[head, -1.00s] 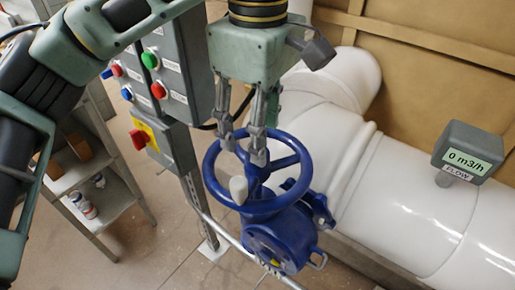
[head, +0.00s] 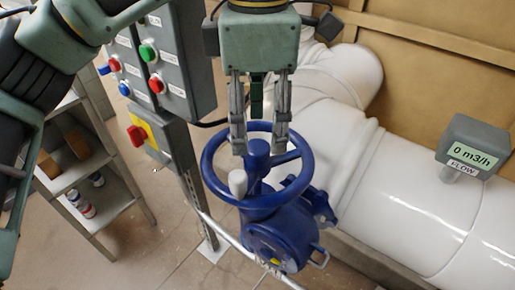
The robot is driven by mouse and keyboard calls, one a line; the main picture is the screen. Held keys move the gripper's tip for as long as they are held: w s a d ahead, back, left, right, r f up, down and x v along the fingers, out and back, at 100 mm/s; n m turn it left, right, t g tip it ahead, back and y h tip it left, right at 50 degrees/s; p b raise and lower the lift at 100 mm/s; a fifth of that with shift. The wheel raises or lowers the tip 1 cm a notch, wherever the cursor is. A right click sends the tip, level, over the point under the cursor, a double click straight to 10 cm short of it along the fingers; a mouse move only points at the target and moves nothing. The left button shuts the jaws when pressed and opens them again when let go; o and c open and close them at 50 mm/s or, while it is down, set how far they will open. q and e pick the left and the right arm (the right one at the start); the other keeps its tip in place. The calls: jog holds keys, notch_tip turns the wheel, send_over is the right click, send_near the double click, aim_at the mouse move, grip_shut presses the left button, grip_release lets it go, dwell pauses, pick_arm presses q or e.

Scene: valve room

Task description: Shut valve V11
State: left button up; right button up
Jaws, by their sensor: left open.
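The valve's blue handwheel (head: 266,209) has a pale grey knob (head: 238,183) on its rim at the left. Its blue hub (head: 257,155) stands up in the middle. The blue valve body (head: 281,238) sits below, with a tag at its lower edge too small to read surely. My left gripper (head: 260,147) points down over the far part of the wheel, fingers apart on either side of the hub top. I cannot tell whether a finger touches the wheel. The flow display (head: 475,150) reads 0 m3/h. My right gripper is out of view.
A grey control box (head: 163,65) with coloured buttons and a red switch on a yellow plate (head: 139,134) stand left of the wheel. A large white pipe (head: 420,205) runs behind and right. A metal shelf (head: 105,205) with small items is at the left.

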aim_at(256, 146)
pick_arm(q)
jog(key=shift+f+b, duration=0.95)
jog(key=shift+f, duration=0.45)
jog(key=shift+a+f+b, duration=0.1)
jog(key=shift+f+b, duration=0.45)
jog(key=shift+f, duration=0.1)
jog(key=shift+f+b, duration=0.5)
jog(key=shift+f, duration=0.15)
jog(key=shift+s+f+b, duration=0.1)
jog(key=shift+f+b, duration=0.35)
jog(key=shift+f, duration=0.15)
jog(key=shift+s, duration=0.1)
jog(key=shift+w+f, duration=0.1)
jog(key=shift+w, duration=0.2)
jog(key=shift+c, duration=0.5)
jog(key=shift+s, duration=0.15)
jog(key=c, duration=1.2)
jog(key=shift+o, duration=0.2)
jog(key=shift+m+p, duration=0.35)
jog(key=shift+m, duration=0.35)
jog(key=m, duration=0.3)
jog(key=shift+p, duration=0.3)
jog(key=shift+m, duration=1.2)
jog(key=shift+f+m, duration=0.1)
jog(key=shift+m, duration=0.2)
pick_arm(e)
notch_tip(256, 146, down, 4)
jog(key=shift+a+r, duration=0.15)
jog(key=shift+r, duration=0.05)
